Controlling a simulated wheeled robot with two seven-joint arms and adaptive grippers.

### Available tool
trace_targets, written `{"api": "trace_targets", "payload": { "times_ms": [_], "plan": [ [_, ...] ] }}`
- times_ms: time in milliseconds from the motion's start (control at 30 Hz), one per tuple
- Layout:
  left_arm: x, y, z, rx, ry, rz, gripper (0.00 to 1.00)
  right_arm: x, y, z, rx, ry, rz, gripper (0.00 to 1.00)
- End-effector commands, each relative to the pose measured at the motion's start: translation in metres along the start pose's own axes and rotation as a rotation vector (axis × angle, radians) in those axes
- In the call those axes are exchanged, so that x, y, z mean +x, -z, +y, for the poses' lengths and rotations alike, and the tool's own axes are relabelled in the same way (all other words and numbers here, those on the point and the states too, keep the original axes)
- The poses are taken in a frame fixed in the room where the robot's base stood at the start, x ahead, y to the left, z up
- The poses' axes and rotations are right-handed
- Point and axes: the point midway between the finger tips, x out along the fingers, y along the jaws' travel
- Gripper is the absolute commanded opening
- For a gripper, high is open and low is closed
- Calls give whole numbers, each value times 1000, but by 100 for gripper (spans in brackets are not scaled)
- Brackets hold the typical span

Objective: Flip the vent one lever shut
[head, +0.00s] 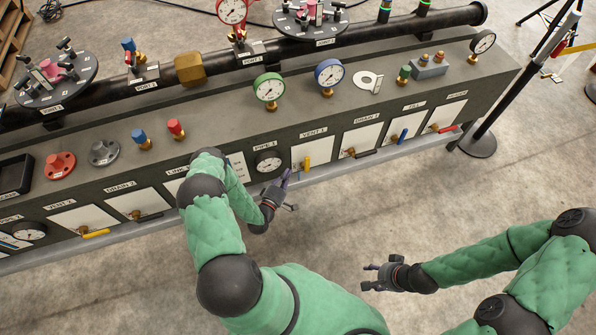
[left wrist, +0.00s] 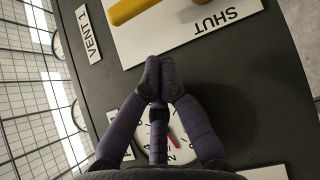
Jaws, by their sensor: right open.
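The vent 1 lever is a yellow handle (head: 307,163) at the lower part of a white plate (head: 314,149) under the VENT 1 label. In the left wrist view the yellow handle (left wrist: 130,10) shows at the top edge, partly cut off, with the word SHUT (left wrist: 228,12) upside down on the plate to its right. My left gripper (head: 286,177) is just below and left of the lever in the head view. In the left wrist view its fingers (left wrist: 160,62) meet with nothing between them, apart from the handle. My right gripper (head: 369,276) is open and empty over the floor.
The PIPE 1 gauge (head: 268,162) is left of the vent 1 plate. A black lever (head: 365,154) and a blue lever (head: 402,136) are on plates to the right. Gauges and fittings stand on the bench top (head: 220,110). The floor in front is clear.

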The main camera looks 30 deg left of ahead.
Motion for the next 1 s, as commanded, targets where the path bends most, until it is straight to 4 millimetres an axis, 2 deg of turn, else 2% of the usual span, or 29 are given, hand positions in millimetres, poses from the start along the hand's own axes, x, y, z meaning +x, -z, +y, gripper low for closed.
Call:
{"api": "trace_targets", "payload": {
  "times_ms": [100, 300, 500, 1000],
  "plan": [
    [20, -6, -2, -1, -2, -4, 0, 9, 0, 3, 0, 0, 0, 51],
    [36, -22, -1, -1, -2, -2, 0, 16, 1, 6, 0, 0, 0, 51],
    [42, -28, 0, -1, -1, 0, 0, 18, 1, 6, 0, 0, 0, 51],
    [44, -29, 4, 28, 25, 0, 0, 13, 0, 5, 0, 0, 0, 51]
  ]
}}
